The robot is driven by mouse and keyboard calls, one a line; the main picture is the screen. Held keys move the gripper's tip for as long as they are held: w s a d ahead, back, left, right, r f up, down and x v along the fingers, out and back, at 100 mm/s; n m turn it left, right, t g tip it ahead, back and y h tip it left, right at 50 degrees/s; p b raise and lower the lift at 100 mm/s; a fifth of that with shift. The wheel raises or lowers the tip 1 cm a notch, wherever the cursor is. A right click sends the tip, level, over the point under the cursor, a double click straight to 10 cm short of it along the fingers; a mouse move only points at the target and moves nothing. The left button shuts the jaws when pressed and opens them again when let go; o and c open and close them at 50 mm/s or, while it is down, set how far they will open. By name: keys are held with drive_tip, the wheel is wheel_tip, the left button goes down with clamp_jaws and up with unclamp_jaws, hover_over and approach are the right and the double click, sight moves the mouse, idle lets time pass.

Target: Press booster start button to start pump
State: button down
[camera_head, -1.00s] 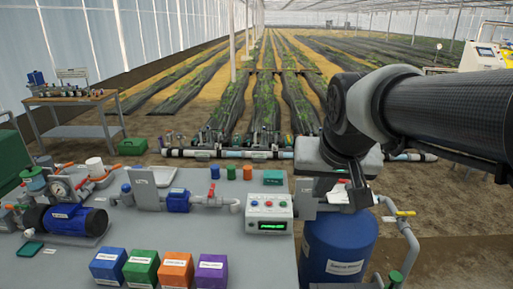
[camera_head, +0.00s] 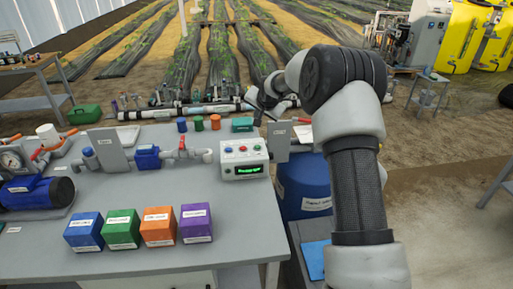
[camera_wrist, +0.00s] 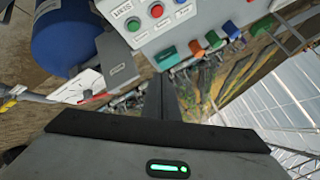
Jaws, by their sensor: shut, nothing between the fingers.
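A white control box (camera_head: 243,158) stands at the right edge of the grey bench with a lit green display. A row of small round buttons is on its top. In the wrist view a green button (camera_wrist: 134,24), a red button (camera_wrist: 156,11) and a blue button (camera_wrist: 180,1) show; their labels are too small to read surely. My gripper (camera_wrist: 161,85) is shut and empty, below the buttons in that view and apart from them. In the head view my gripper (camera_head: 258,119) is small and partly hidden by my arm, behind and above the box.
A grey upright plate (camera_head: 278,140) stands right beside the box, with a blue barrel (camera_head: 303,185) beyond. A teal block (camera_head: 242,125) and several coloured caps sit behind the box. Several coloured cubes, including a purple cube (camera_head: 195,222), line the bench front.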

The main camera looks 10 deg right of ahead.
drive_tip(key=f, duration=0.1)
drive_tip(key=w+f, duration=0.2)
drive_tip(key=shift+d+f+m, duration=0.15)
drive_tip(key=shift+d+m, duration=0.05)
drive_tip(key=shift+m, duration=0.2)
drive_tip(key=shift+f, duration=0.1)
drive_tip(key=b, duration=0.4)
hover_over(258, 148)
wheel_tip(258, 148, down, 8)
drive_tip(key=shift+r, duration=0.15)
drive_tip(key=shift+f+b, duration=0.35)
drive_tip(key=shift+f, duration=0.1)
drive_tip(key=shift+f, duration=0.15)
idle(1.2)
drive_tip(key=shift+f+b, duration=0.25)
drive_tip(key=shift+b, duration=0.3)
